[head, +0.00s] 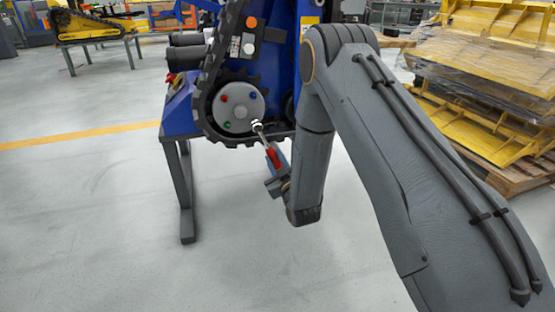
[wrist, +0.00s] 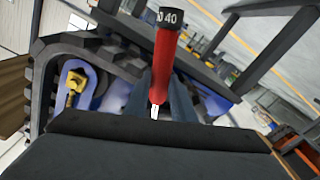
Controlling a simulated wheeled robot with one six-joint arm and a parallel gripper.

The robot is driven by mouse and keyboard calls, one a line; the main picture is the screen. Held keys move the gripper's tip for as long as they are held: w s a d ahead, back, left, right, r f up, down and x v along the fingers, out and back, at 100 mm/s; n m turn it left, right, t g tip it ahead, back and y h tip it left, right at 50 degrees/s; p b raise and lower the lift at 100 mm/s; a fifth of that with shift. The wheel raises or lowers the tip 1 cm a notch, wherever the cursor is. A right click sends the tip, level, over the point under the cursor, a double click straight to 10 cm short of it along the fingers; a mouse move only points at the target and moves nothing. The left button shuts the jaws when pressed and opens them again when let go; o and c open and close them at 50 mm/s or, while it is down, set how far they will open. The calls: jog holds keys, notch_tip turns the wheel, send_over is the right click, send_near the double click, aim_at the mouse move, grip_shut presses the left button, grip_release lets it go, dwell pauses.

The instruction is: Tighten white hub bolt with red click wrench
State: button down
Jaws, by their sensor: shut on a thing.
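The grey round hub (head: 239,106) sits inside the black track of the blue carrier in the head view. Red, blue and green bolts show on its face. The white bolt (head: 256,121) is at its lower right. The red click wrench (head: 273,157) slants up and left, its head at or very near the white bolt; I cannot tell whether it is seated. My gripper (head: 277,184) is shut on the wrench's red handle. In the wrist view the red handle (wrist: 164,65) with a black collar marked 40 rises from between my gripper's fingers (wrist: 165,100).
The carrier stands on a grey bench (head: 183,175). Yellow parts (head: 490,60) are stacked on a wooden pallet at right. A yellow tracked machine (head: 85,26) stands on a table at back left. The floor (head: 90,220) at left is clear.

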jog(key=shift+a, duration=0.1)
dwell(0.3)
jog(key=shift+s+a+f+m, duration=0.2)
jog(key=shift+a+m, duration=0.4)
jog(key=shift+m, duration=0.2)
jog(key=shift+a, duration=0.1)
jog(key=shift+s+a+f+m, duration=0.15)
jog(key=shift+a+m, duration=0.35)
jog(key=shift+m, duration=0.1)
jog(key=shift+d, duration=0.1)
jog(key=w+d+r+n+p, duration=0.1)
jog(key=d+r+n+p, duration=0.2)
jog(key=d+n, duration=0.2)
jog(key=shift+w+d+n+p, duration=0.35)
jog(key=shift+d+n+p, duration=0.05)
jog(key=shift+n, duration=0.2)
dwell(0.8)
jog(key=shift+w+d+r+n+p, duration=0.25)
jog(key=shift+d+r+n+p, duration=0.6)
jog(key=shift+n, duration=0.25)
